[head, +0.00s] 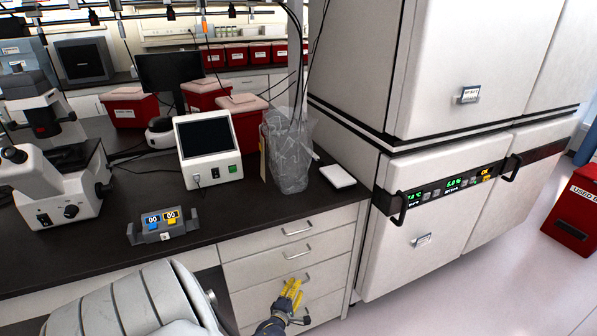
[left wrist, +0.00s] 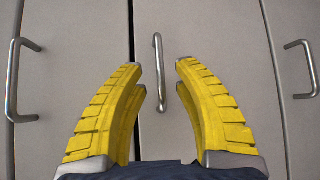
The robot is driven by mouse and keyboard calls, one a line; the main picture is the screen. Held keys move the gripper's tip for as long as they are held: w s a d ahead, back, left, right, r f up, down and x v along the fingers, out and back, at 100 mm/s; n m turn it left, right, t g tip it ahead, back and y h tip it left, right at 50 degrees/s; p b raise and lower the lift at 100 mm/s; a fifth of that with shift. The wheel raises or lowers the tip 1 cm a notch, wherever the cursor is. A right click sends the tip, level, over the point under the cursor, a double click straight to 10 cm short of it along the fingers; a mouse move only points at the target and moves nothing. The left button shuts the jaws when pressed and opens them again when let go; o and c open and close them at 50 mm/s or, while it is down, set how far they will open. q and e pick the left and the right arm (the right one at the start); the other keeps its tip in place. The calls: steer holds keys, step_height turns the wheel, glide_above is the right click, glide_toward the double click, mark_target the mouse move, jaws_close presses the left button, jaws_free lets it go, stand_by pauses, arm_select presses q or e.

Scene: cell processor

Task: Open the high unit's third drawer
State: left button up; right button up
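The high drawer unit (head: 250,270) stands under the dark counter, with pale drawer fronts stacked one above another. Its top handle (head: 297,230) and second handle (head: 297,253) show in the head view; both drawers are shut. My left gripper (head: 292,290), with yellow fingers, is in front of a lower drawer and partly covers its front. In the left wrist view the gripper (left wrist: 156,75) is open, its fingers on either side of an upright-looking metal handle (left wrist: 160,72). Whether they touch it cannot be told. My right gripper is not in view.
Other handles (left wrist: 22,80) (left wrist: 301,70) flank the middle one in the left wrist view. A large white incubator (head: 420,200) stands right of the drawers. A monitor box (head: 208,145), a clear bag (head: 288,155) and a microscope (head: 55,185) are on the counter.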

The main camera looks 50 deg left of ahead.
arm_select(q)
steer(key=shift+x, duration=1.25)
jaws_close()
